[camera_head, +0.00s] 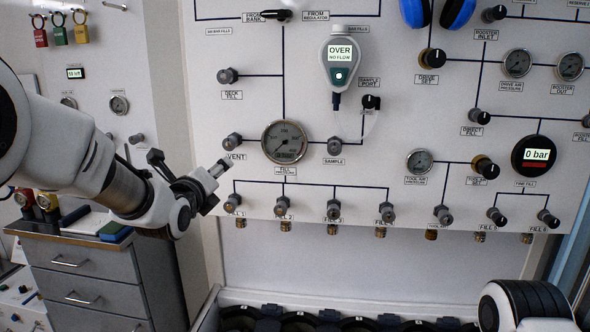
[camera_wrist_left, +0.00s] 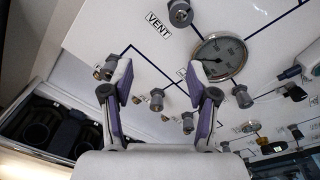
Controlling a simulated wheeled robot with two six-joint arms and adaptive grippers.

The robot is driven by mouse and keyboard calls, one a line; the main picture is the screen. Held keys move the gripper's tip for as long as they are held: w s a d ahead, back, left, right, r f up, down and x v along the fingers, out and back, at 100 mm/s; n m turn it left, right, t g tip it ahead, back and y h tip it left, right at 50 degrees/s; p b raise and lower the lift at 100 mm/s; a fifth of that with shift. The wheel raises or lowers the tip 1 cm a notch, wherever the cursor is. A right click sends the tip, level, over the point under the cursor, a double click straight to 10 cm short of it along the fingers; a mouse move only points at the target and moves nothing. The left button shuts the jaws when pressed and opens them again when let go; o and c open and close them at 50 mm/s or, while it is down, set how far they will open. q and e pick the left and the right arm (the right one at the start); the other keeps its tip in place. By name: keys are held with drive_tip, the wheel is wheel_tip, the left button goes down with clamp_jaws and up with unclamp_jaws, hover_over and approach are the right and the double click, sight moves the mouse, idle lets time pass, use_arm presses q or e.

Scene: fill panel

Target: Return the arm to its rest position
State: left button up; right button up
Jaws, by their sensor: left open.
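My left arm comes in from the left in the head view. Its gripper (camera_head: 218,168) is in front of the fill panel (camera_head: 390,90), just below and left of the VENT knob (camera_head: 232,142). In the left wrist view the two fingers (camera_wrist_left: 160,82) stand apart with nothing held between them. The VENT knob also shows there (camera_wrist_left: 180,13), above the fingers and apart from them. Part of my right arm shows at the lower right of the head view; its gripper is out of frame.
The panel carries a large round gauge (camera_head: 284,142), a row of fill knobs (camera_head: 334,210) and a hanging analyzer reading OVER (camera_head: 340,62). A grey drawer cabinet (camera_head: 85,275) stands at the lower left. Dark cylinder slots (camera_head: 300,320) lie below the panel.

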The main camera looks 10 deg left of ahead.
use_arm(q)
drive_tip(key=s+f+n+g, duration=0.1)
drive_tip(key=s+f+g, duration=0.2)
drive_tip(key=f, duration=0.9)
drive_tip(key=s+a+f+g+p, duration=0.1)
drive_tip(key=s+f+g, duration=0.15)
drive_tip(key=f, duration=0.95)
drive_tip(key=s+f+n+g, duration=0.1)
drive_tip(key=s+f+g, duration=0.15)
drive_tip(key=f, duration=0.95)
drive_tip(key=s+f+n+g, duration=0.55)
drive_tip(key=s+f, duration=0.95)
drive_tip(key=s, duration=0.3)
drive_tip(key=s+f+n+g, duration=0.1)
drive_tip(key=s+n+g, duration=0.3)
drive_tip(key=s+n, duration=1.4)
drive_tip(key=shift+s+a+f+n+y+p, duration=0.3)
drive_tip(key=shift+s+f+n+p, duration=0.15)
drive_tip(key=shift+n, duration=0.8)
